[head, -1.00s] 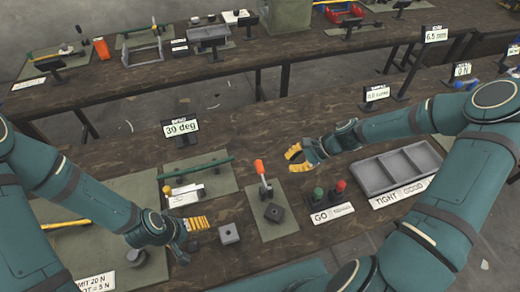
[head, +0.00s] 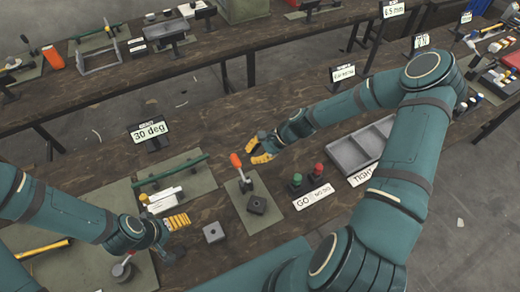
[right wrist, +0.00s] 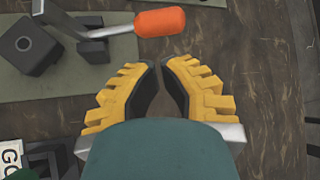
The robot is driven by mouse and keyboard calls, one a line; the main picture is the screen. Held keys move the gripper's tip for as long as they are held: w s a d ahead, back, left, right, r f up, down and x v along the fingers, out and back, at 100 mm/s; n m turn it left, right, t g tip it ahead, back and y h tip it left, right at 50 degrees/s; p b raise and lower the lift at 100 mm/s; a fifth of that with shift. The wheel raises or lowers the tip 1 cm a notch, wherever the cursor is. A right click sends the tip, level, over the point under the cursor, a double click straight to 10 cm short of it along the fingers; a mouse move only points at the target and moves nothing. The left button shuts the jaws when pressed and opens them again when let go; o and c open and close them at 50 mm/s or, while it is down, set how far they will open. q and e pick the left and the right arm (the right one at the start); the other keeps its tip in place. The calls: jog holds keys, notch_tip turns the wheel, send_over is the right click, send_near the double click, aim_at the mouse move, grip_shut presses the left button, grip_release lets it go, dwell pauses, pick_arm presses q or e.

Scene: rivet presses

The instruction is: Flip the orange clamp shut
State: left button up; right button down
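The orange-handled clamp (head: 236,160) stands on a grey-green mat on the near bench, its handle raised and slanting on a metal lever. A dark square block (head: 257,204) sits at its foot. In the right wrist view the orange handle (right wrist: 160,22) lies just beyond my fingertips, apart from them. My right gripper (head: 252,150) is to the right of the handle, empty, with a gap between its yellow fingers; the gap looks narrow at the tips in the wrist view (right wrist: 160,65). My left gripper (head: 180,228) is low at the left, beside a grey block; its opening is unclear.
Green and red buttons (head: 308,176) with a GO label stand right of the mat. A grey compartment tray (head: 342,152) is further right. A green bar fixture (head: 170,172) and a 30 deg sign (head: 149,131) stand left. A loose grey block (head: 214,232) lies in front.

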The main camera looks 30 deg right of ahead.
jog(key=x, duration=0.5)
jog(key=shift+d, duration=0.1)
pick_arm(q)
jog(key=shift+s, duration=0.25)
pick_arm(e)
jog(key=shift+r, duration=0.4)
